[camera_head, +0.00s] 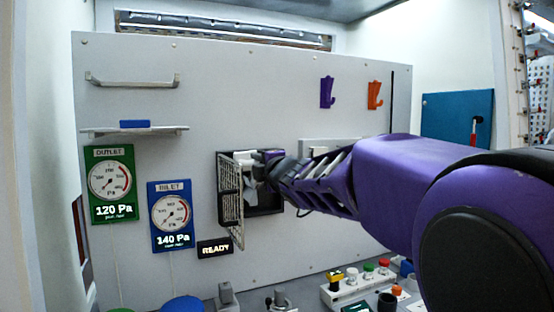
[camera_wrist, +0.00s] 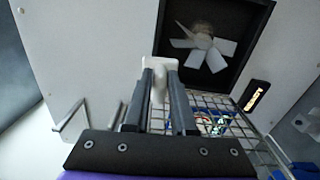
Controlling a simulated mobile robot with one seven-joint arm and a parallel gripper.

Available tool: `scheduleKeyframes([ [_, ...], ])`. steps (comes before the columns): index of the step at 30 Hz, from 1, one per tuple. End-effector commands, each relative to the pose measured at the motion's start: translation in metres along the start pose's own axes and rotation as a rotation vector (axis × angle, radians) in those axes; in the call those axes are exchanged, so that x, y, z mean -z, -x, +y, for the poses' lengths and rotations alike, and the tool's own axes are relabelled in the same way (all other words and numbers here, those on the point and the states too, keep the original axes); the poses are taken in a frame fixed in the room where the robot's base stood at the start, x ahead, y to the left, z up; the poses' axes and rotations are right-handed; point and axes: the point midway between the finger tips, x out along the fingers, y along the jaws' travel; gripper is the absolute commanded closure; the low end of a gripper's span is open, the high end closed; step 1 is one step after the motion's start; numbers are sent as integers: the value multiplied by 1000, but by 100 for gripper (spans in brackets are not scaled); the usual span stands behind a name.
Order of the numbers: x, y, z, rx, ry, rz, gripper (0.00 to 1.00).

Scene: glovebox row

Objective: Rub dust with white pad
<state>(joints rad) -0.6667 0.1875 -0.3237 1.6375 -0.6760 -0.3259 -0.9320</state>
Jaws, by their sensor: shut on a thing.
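My gripper (camera_head: 266,166) is at the open fan recess in the wall panel. In the wrist view my gripper (camera_wrist: 160,82) is shut on the white pad (camera_wrist: 159,65), whose top sticks out past the fingertips. The pad is near the lower left edge of the dark fan housing (camera_wrist: 260,12); I cannot tell whether it touches. The pale-bladed fan (camera_wrist: 214,60) is inside. A brownish, blurred patch that looks like dust (camera_wrist: 202,27) lies at the fan's upper middle, apart from the pad in the picture.
The wire grille door (camera_head: 231,204) stands open left of the recess; it shows below the fan in the wrist view (camera_wrist: 240,128). Gauges (camera_head: 171,214), a shelf (camera_head: 160,130) and hooks (camera_head: 327,92) are on the panel. A control box (camera_head: 345,291) sits below right.

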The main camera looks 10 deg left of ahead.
Motion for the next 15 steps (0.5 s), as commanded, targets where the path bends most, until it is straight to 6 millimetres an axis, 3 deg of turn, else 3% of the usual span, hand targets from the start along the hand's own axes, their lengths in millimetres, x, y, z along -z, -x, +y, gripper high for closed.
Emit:
scheduleKeyframes([
  [1,3,0,-27,3,-1,1,100],
  [6,5,0,-62,1,0,1,100],
  [10,6,0,-77,1,0,1,100],
  [15,6,-3,-82,1,1,0,100],
])
